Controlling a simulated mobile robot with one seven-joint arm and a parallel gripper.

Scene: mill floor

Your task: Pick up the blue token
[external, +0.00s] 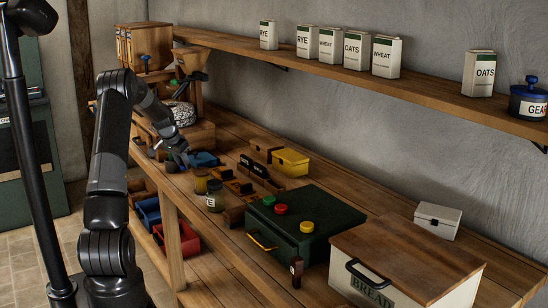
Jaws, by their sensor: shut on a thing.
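My gripper (184,160) is at the far left part of the workbench, pointing down, close beside a flat blue tray-like thing (204,159). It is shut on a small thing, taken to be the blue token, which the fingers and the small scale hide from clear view. Round tokens in green (268,201), red (281,209) and yellow (306,227) lie on top of the dark green box (330,222). No blue token shows beside them.
Small jars (214,190) and dark wooden racks (240,187) stand right of my gripper. A yellow box (290,163), a bread bin (400,262) and a white box (438,220) stand further along. A wall shelf (420,90) with cartons runs above.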

